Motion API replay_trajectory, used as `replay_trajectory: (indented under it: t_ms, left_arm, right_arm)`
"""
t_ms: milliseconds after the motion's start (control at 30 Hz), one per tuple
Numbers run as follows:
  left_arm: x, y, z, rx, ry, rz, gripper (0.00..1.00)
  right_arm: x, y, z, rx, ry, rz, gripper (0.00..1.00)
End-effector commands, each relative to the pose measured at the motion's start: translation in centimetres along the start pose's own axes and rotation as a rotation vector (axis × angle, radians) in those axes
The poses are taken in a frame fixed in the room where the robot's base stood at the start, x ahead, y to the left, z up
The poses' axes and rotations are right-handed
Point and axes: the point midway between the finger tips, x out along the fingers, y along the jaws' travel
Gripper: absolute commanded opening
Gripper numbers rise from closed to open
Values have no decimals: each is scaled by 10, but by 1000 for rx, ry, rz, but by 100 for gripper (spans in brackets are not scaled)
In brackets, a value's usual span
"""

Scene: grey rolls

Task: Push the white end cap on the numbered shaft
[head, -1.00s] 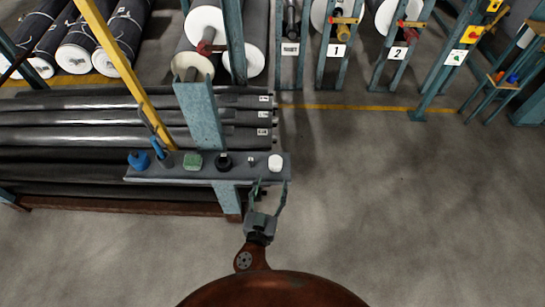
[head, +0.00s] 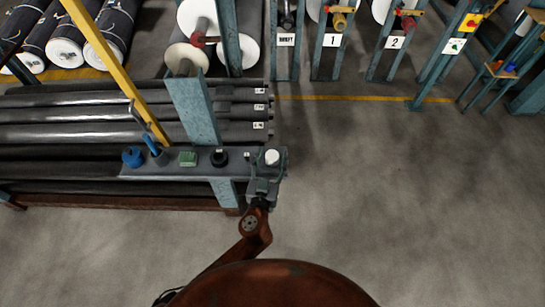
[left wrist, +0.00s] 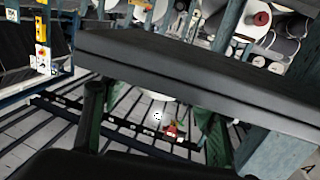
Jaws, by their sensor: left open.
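The white end cap (head: 271,157) stands at the right end of a narrow grey shelf (head: 215,170) in the head view. My left gripper (head: 268,172) is at that shelf end, its open fingers reaching up close around the cap. I cannot tell whether they touch it. In the left wrist view the open fingers (left wrist: 155,128) stand apart in front of the grey shelf board (left wrist: 200,85), and I cannot make out the cap clearly. Shafts with plates 1 (head: 332,40) and 2 (head: 395,42) are in the racks at the back. My right gripper is not in view.
On the shelf are a blue piece (head: 132,157), a green block (head: 188,158) and a black ring (head: 219,158). A blue-grey post (head: 193,108) and a yellow bar (head: 115,70) rise beside it. Dark rolls (head: 110,132) lie behind. The floor (head: 370,190) to the right is clear.

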Motion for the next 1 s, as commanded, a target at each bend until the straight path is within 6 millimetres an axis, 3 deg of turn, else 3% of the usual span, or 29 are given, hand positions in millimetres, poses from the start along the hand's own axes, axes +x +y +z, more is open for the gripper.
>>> replay_trajectory:
  t_ms: [233,800,1000]
  left_arm:
    - [2,1,0,0,0,2,54]
    - [2,2,0,0,0,3,16]
    - [2,2,0,0,0,3,16]
  right_arm:
    - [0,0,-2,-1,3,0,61]
    - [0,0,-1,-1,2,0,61]
    - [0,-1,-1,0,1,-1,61]
